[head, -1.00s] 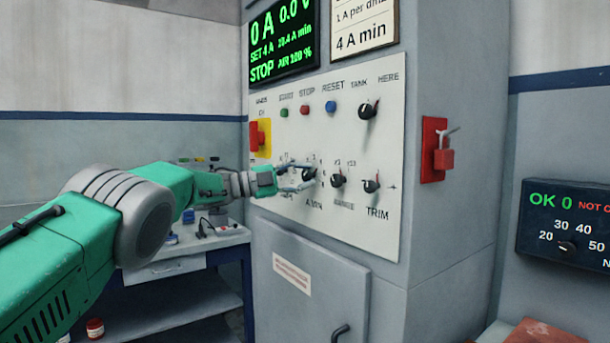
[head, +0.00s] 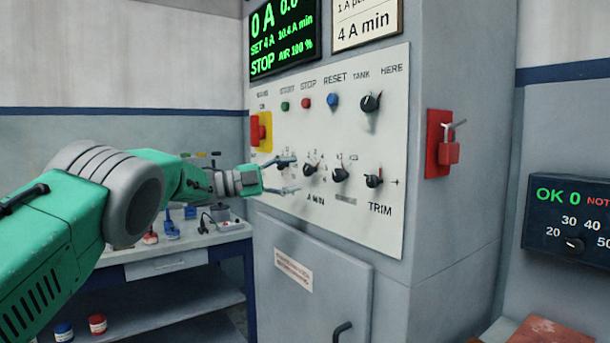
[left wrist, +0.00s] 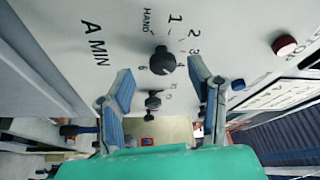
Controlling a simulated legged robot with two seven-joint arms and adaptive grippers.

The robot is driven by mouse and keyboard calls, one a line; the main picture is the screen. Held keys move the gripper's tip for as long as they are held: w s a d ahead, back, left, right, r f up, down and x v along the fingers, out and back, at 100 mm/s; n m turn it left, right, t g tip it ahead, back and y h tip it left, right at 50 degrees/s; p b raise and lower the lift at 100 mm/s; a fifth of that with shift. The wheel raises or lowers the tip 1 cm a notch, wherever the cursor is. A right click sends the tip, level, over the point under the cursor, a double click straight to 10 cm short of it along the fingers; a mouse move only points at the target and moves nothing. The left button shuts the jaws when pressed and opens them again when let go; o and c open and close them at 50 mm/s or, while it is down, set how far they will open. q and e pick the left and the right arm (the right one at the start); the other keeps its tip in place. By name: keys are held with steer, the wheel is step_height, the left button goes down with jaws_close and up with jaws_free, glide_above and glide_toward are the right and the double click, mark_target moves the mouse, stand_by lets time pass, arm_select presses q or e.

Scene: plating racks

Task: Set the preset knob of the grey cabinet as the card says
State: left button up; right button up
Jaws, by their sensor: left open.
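The grey cabinet (head: 460,130) has a pale panel (head: 330,215) with a row of black knobs. The knob above the A MIN label (head: 310,170) has a dial around it. In the left wrist view this knob (left wrist: 162,62) shows near HAND and several numbers; its pointer is hard to read. My left gripper (head: 290,177) is open and empty, its fingers spread just left of that knob in the head view and apart from it. No knob is visibly labelled preset.
A display (head: 284,40) reads SET 4 A and STOP. Other knobs are the tank knob (head: 371,102), a middle knob (head: 340,174) and the trim knob (head: 374,181). A red lockout (head: 440,145) sits on the cabinet's side. A bench (head: 185,245) with small items stands left.

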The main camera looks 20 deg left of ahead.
arm_select(q)
steer(key=v, duration=0.9)
steer(key=shift+w, duration=0.15)
